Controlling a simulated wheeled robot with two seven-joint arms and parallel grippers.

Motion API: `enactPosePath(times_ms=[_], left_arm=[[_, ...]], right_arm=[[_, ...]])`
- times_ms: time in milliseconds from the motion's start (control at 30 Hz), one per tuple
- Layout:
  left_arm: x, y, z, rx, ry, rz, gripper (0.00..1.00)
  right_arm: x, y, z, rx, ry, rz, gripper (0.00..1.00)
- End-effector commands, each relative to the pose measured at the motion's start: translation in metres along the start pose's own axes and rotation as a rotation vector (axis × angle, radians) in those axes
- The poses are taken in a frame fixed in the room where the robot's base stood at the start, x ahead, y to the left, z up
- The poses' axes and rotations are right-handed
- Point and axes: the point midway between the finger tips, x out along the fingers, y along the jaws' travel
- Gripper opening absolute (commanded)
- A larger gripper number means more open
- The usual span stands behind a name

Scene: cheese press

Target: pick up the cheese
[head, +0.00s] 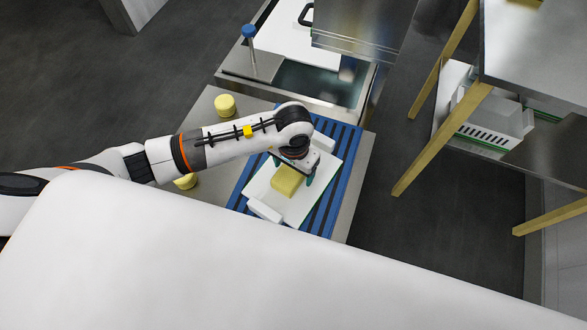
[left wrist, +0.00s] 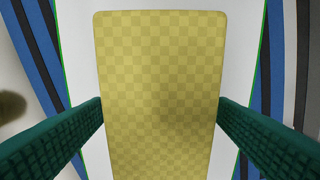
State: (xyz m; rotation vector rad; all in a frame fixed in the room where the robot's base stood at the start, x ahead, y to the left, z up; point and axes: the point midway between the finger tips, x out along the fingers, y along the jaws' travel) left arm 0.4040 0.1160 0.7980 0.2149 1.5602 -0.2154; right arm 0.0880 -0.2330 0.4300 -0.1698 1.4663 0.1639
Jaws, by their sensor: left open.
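The cheese (head: 287,181) is a yellow block on a white board (head: 292,210) with raised white end pieces. The board lies on a blue slatted mat (head: 343,141). My left gripper (head: 291,176) is open over the cheese, with its fingers pointing down. In the left wrist view the checkered yellow cheese (left wrist: 160,95) fills the middle. The gripper hides part of the cheese in the head view. My right gripper is not in view.
Two round yellow pieces, one at the back (head: 225,105) and one partly behind my arm (head: 186,181), sit on the grey counter (head: 200,118). A basin with a blue-knobbed handle (head: 249,31) is behind. A wooden-legged table (head: 540,45) stands right.

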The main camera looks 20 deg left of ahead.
Motion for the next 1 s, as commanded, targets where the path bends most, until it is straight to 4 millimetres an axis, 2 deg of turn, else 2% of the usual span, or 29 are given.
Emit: enactPosePath(times_ms=[67,400,633,733,1000], left_arm=[[0.0,0.0,0.0,0.0,0.0,0.0,0.77],[-0.001,0.0,0.0,0.0,0.0,0.001,0.21],[-0.002,0.0,0.001,0.0,-0.002,0.0,0.2],[-0.009,0.001,0.002,0.0,-0.005,0.001,0.2],[-0.06,0.001,0.002,0.002,-0.009,0.001,0.2]], right_arm=[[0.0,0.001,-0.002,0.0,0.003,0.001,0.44],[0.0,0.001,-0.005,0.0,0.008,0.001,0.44],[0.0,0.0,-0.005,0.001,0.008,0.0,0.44],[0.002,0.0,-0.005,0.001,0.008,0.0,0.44],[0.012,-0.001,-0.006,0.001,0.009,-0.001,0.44]])
